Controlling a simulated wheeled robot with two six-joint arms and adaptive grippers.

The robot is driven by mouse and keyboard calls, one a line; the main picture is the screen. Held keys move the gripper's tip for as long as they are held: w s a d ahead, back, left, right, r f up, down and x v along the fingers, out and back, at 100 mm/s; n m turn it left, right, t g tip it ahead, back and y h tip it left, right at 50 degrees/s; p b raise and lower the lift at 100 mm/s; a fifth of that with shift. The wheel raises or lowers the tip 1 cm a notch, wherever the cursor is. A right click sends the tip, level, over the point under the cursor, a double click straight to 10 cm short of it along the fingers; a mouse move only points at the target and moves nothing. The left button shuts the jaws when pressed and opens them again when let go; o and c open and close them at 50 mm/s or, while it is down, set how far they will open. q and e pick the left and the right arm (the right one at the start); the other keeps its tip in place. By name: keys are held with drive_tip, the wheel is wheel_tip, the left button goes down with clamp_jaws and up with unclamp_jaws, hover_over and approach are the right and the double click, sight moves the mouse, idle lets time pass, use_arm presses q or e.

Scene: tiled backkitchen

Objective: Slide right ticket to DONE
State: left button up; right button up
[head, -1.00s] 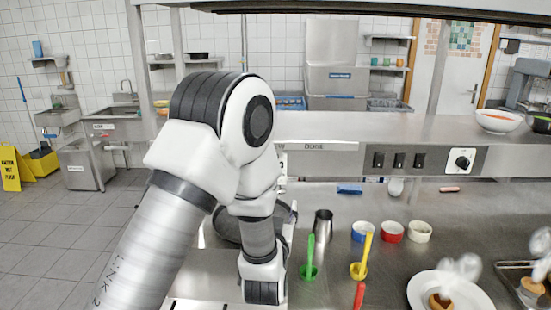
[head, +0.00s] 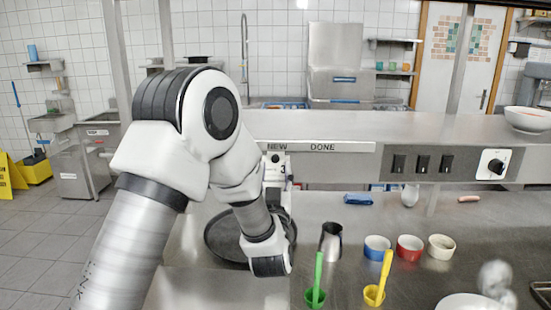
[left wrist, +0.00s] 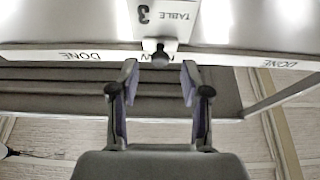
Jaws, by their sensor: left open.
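A white ticket reading "TABLE 3" (left wrist: 160,13) hangs at the rail (left wrist: 215,59), at the NEW label. It also shows in the head view (head: 276,170), partly hidden by my left arm. A dark knob (left wrist: 160,55) sits at the ticket's edge, on the rail. The DONE label (head: 322,147) is right of NEW in the head view. My left gripper (left wrist: 159,75) is open, its fingers on either side of the knob's line; I cannot tell whether they touch it. My right gripper is not in view.
Switches (head: 422,163) are right of the rail.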

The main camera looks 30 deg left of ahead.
sight(276, 161)
use_arm(q)
drive_tip(key=x, duration=0.2)
drive_tip(key=shift+w+a+r+p, duration=0.15)
drive_tip(key=shift+r+p, duration=0.15)
drive_tip(key=shift+p, duration=0.1)
drive_tip(key=shift+w+a, duration=0.15)
drive_tip(key=shift+w, duration=0.15)
clamp_jaws()
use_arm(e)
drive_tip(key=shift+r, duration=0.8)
